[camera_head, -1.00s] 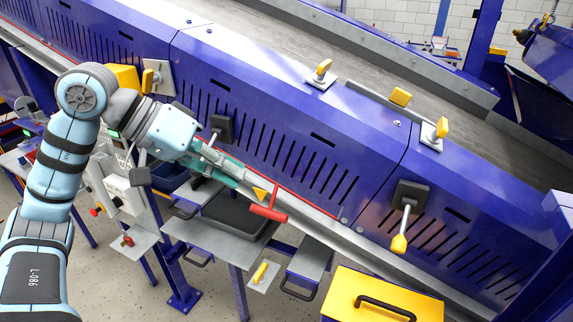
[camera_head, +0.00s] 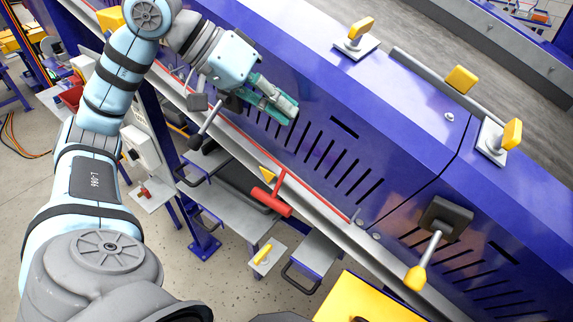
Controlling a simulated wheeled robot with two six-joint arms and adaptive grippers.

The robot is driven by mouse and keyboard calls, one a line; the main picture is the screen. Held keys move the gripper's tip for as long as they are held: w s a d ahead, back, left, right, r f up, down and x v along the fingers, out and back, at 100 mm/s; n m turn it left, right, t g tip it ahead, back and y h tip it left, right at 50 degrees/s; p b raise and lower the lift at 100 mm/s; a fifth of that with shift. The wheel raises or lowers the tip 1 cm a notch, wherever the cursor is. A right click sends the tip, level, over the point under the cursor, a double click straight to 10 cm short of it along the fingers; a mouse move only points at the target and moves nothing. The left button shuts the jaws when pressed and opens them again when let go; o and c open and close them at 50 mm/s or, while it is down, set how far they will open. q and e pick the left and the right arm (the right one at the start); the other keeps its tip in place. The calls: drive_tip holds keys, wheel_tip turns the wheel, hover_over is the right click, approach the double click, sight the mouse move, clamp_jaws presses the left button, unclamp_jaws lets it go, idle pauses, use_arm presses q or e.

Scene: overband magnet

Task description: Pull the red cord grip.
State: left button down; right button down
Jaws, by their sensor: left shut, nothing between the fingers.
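The red cord grip (camera_head: 272,201) is a red T-shaped handle. It hangs from the red cord (camera_head: 313,192) that runs along the lower edge of the blue conveyor side. My left gripper (camera_head: 293,112) is shut and empty, up and to the right of the red grip, in front of the slotted blue panel. It is apart from the red grip, and nothing covers the grip. My right gripper is not in view.
A lever with a yellow knob (camera_head: 415,277) sticks out at the right. Yellow-handled latches (camera_head: 361,27) stand on the conveyor's top edge. A yellow box (camera_head: 362,302) is at the bottom. Grey shelves (camera_head: 228,188) lie below the cord.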

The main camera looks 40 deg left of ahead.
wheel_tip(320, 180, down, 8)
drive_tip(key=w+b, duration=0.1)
drive_tip(key=b, duration=0.7)
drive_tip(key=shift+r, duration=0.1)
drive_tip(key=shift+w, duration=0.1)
idle(0.8)
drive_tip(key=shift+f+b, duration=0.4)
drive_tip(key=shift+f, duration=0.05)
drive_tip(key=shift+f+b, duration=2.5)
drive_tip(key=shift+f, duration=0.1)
idle(2.2)
